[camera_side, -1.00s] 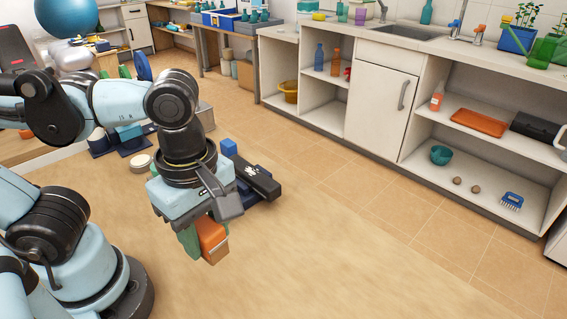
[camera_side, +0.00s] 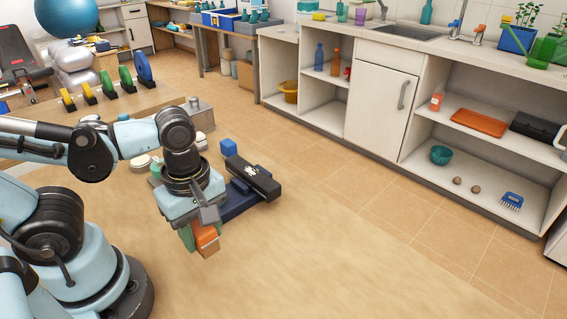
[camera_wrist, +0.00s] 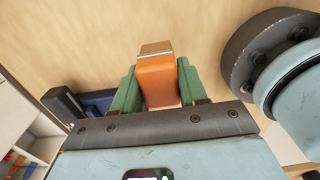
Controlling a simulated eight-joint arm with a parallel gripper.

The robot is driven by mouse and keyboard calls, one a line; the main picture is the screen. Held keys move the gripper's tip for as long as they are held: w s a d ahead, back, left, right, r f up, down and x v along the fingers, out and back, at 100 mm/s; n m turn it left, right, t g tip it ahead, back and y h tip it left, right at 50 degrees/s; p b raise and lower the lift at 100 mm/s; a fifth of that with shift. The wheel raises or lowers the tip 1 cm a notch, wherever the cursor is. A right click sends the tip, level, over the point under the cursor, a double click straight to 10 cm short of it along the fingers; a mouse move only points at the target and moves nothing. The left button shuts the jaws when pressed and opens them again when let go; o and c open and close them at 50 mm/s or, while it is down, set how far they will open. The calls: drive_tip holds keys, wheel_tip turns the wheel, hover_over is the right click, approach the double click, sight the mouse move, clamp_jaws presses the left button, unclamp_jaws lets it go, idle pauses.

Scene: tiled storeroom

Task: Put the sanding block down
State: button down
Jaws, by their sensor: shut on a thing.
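The sanding block appears to be the orange block with a grey-tan end face (camera_side: 207,240). My gripper (camera_side: 199,240) is shut on it and points downward over the pale wood-look surface. In the wrist view the orange block (camera_wrist: 157,80) sits between the two green fingers of my gripper (camera_wrist: 158,92), with its far end sticking out past them. In the side view the near parts of the gripper hide some of the block. I cannot tell exactly how far its lower end is from the surface, but no contact is clear.
The pale surface (camera_side: 330,270) to the right and front is clear. White cabinets (camera_side: 380,105) stand farther back.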

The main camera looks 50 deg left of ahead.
drive_tip(key=w+a+f, duration=0.2)
drive_tip(key=shift+a, duration=0.35)
drive_tip(key=shift+f, duration=1.95)
drive_tip(key=shift+f, duration=0.1)
drive_tip(key=c, duration=0.6)
unclamp_jaws()
drive_tip(key=shift+f, duration=0.1)
